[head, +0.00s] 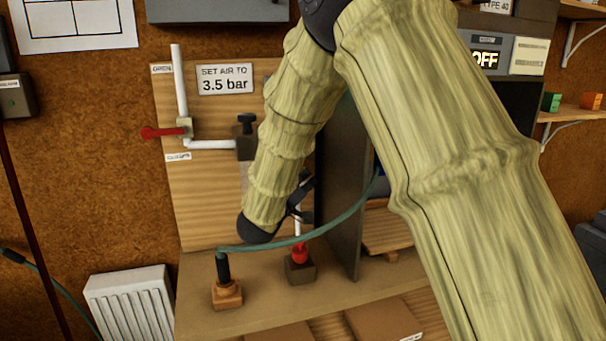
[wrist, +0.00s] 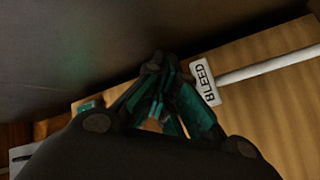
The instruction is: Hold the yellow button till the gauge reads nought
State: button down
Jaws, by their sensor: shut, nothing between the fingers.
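My gripper (head: 304,190) is at the wooden panel (head: 205,222), near the dark upright divider, and mostly hidden behind my arm in the head view. In the wrist view my gripper (wrist: 157,64) has its dark and teal fingers shut, with nothing seen between the tips. A "BLEED" label (wrist: 205,83) lies just right of the fingertips, beside a white pipe (wrist: 268,64). I cannot make out the yellow button or the gauge in either view; my arm covers much of the panel. Whether the fingertips touch anything cannot be told.
A "3.5 bar" sign (head: 225,79) and a red-handled valve (head: 165,132) are on the panel's left. A green hose (head: 325,228) runs from an orange-brown fitting (head: 227,293). A red-topped part (head: 299,256) stands near the dark divider (head: 345,190).

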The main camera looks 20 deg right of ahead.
jog(key=shift+s, duration=0.1)
jog(key=shift+s+p, duration=0.3)
jog(key=shift+s, duration=0.55)
jog(key=s+p, duration=0.1)
jog(key=s, duration=0.4)
jog(key=shift+d, duration=0.15)
dwell(0.3)
